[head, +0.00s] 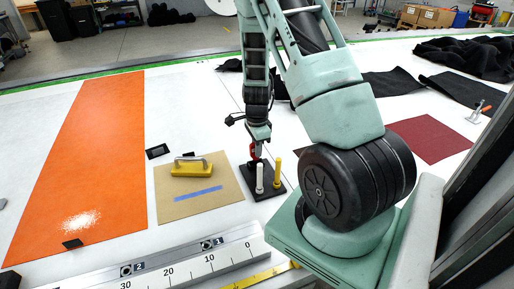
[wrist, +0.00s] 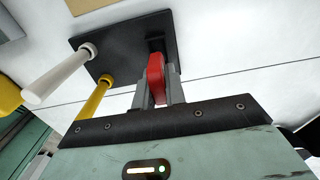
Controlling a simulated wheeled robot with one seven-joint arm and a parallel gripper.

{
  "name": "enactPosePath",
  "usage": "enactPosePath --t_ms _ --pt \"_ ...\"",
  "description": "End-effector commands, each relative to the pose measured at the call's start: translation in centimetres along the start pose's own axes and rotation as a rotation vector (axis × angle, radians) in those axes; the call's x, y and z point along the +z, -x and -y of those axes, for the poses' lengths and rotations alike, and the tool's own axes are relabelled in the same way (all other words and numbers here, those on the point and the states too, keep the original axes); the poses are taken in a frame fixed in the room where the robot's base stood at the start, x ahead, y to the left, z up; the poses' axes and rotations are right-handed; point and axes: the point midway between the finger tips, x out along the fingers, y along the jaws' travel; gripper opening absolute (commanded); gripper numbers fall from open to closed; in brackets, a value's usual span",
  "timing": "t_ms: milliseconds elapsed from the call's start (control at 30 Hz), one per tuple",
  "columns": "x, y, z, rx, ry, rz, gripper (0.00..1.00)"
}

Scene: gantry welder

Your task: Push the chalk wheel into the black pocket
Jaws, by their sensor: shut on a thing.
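My gripper (wrist: 156,92) is shut on a red piece (wrist: 156,75), which I take to be the chalk wheel. The red piece also shows in the head view (head: 253,163), just below my gripper (head: 257,152). The black holder (wrist: 125,48) lies flat on the table and also shows in the head view (head: 271,191). The red piece is at the holder's edge, with a dark part beyond it against the black. I cannot tell whether it is inside a pocket. A white stick (head: 260,178) and a yellow stick (head: 277,172) stand upright in the holder.
A metal ruler rail (head: 185,265) runs along the front. An orange sheet (head: 85,150) lies far left.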

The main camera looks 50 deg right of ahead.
Motion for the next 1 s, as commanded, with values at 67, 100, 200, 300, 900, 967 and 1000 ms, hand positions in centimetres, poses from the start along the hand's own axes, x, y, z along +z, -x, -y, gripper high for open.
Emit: enactPosePath --t_ms 67,100,200,300,900,967,1000 --pt "0.0 -0.3 0.0 0.000 0.000 0.000 0.00" --pt "0.0 -0.4 0.0 0.000 0.000 0.000 0.00" --pt "0.0 -0.6 0.0 0.000 0.000 0.000 0.00" --pt "0.0 -0.9 0.0 0.000 -0.001 0.000 0.00" --pt "0.0 -2.3 0.0 0.000 0.000 0.000 0.00" --pt "0.0 -2.4 0.0 0.000 0.000 0.000 0.00" --pt "0.0 -2.5 0.0 0.000 0.000 0.000 0.00"
